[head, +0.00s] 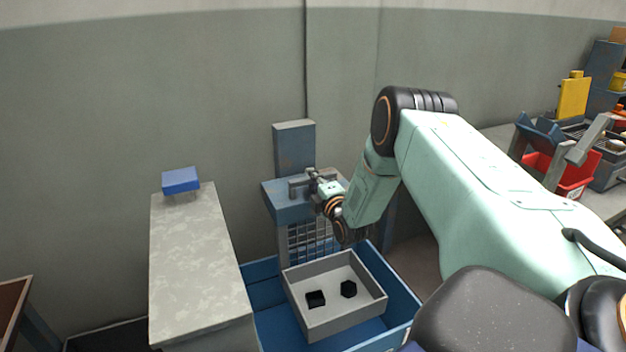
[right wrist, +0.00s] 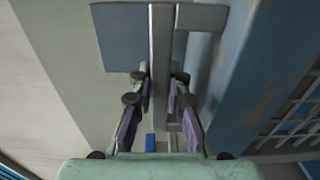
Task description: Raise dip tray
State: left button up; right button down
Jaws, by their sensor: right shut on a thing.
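A grey dip tray (head: 348,321) with two small black pieces (head: 316,298) in it sits within the blue tank (head: 400,290) in the head view. Behind it stands a blue post (head: 294,148) with a blue head and a grey handle bar (head: 297,188). My right gripper (head: 314,181) is at this handle, above and behind the tray. In the right wrist view the fingers (right wrist: 160,88) are shut on the grey bar (right wrist: 162,45), one on each side. Part of the handle is hidden by the gripper in the head view. My left gripper is not in view.
A grey-topped counter (head: 192,262) with a blue block (head: 181,180) at its far end stands left of the tank. A metal grid (head: 308,243) is below the post's head. A bench at right holds a red bin (head: 565,172) and a yellow thing (head: 573,98).

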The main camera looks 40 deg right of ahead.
jog(key=shift+w+d+r+p, duration=0.15)
jog(key=shift+r+p, duration=0.25)
jog(key=shift+r, duration=0.45)
jog(key=c, duration=1.6)
grip_release()
jog(key=shift+r, duration=0.1)
jog(key=shift+c, duration=0.2)
jog(key=o, duration=0.4)
jog(key=shift+c, duration=0.2)
jog(key=shift+f, duration=0.25)
jog(key=shift+s+a, duration=0.2)
jog(key=shift+s, duration=0.15)
jog(key=v, duration=1.1)
jog(key=shift+s, duration=0.25)
